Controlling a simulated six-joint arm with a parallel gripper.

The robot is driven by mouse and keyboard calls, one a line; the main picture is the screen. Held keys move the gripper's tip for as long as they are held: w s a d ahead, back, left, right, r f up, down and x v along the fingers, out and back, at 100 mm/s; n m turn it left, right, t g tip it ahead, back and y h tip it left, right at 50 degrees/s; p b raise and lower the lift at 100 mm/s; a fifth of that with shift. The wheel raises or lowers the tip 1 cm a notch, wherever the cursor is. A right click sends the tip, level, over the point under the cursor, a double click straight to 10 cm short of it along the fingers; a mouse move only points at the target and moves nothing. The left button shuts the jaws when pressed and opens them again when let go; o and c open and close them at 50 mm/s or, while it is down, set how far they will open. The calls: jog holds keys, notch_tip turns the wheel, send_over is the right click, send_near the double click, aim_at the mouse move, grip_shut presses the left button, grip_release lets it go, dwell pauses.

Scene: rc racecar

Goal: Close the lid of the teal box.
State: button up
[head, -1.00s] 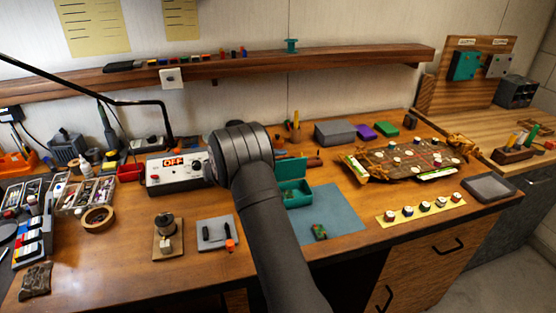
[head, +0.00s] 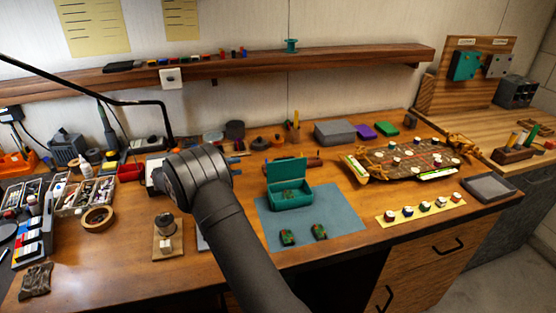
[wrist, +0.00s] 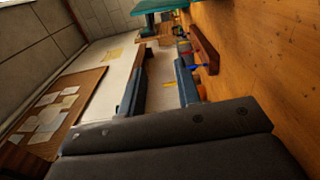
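The teal box (head: 291,201) sits on a blue-grey mat (head: 345,215) in the middle of the bench in the head view. Its lid (head: 287,171) stands raised at the back, so the box is open. Something small and greenish-brown lies inside. A teal edge, probably the box, shows at the top of the wrist view (wrist: 158,5). My gripper (wrist: 160,90) shows two blue fingers apart with nothing between them. In the head view, my gripper (head: 236,160) is left of the raised lid, apart from it and partly hidden behind my wrist.
A grey block (head: 335,132) stands behind, and a model track board (head: 410,158) lies to the right.

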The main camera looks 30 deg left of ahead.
jog(key=shift+v, duration=1.2)
